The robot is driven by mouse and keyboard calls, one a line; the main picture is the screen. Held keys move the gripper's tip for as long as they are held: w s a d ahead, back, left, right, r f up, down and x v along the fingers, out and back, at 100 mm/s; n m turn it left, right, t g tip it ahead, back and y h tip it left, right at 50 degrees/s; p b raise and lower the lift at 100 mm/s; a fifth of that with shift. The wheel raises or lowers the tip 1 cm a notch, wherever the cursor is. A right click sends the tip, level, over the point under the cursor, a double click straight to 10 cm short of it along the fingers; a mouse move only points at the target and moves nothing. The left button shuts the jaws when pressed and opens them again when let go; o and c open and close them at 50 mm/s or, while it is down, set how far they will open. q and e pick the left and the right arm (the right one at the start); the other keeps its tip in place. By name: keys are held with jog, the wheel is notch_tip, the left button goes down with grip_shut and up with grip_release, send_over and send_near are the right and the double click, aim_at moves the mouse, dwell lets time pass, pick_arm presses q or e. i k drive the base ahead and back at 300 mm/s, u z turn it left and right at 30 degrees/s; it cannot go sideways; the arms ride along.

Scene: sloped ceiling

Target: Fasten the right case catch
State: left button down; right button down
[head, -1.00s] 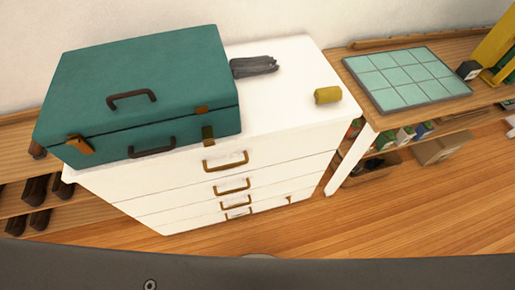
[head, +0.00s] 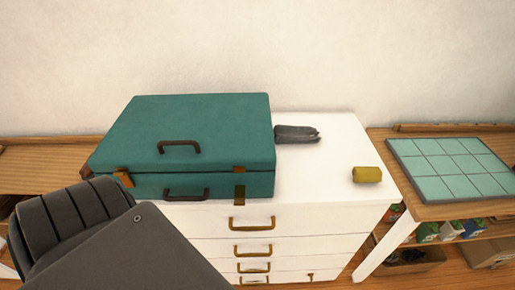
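The teal case (head: 205,122) lies shut on top of the white drawer chest (head: 330,190). Its right catch (head: 240,194) is a dark brown piece hanging down the front of the case body, below a small orange-brown piece (head: 239,169) on the lid edge. The two pieces look apart, with the lid seam between them. The left catch (head: 123,177) is orange-brown and lies across the seam at the left. Neither gripper is in view. A dark grey part of my own body fills the lower left and hides the floor and part of the chest there.
A grey bundle (head: 297,134) lies just right of the case. A yellow roll (head: 367,174) lies near the chest's right edge. A wooden table (head: 440,208) with a tiled mat (head: 450,169) stands at the right. The chest top between bundle and roll is clear.

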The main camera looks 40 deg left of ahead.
aim_at(240, 192)
jog(key=k, duration=0.9)
jog(key=u, duration=1.25)
jog(key=i, duration=0.5)
jog(key=u, duration=0.05)
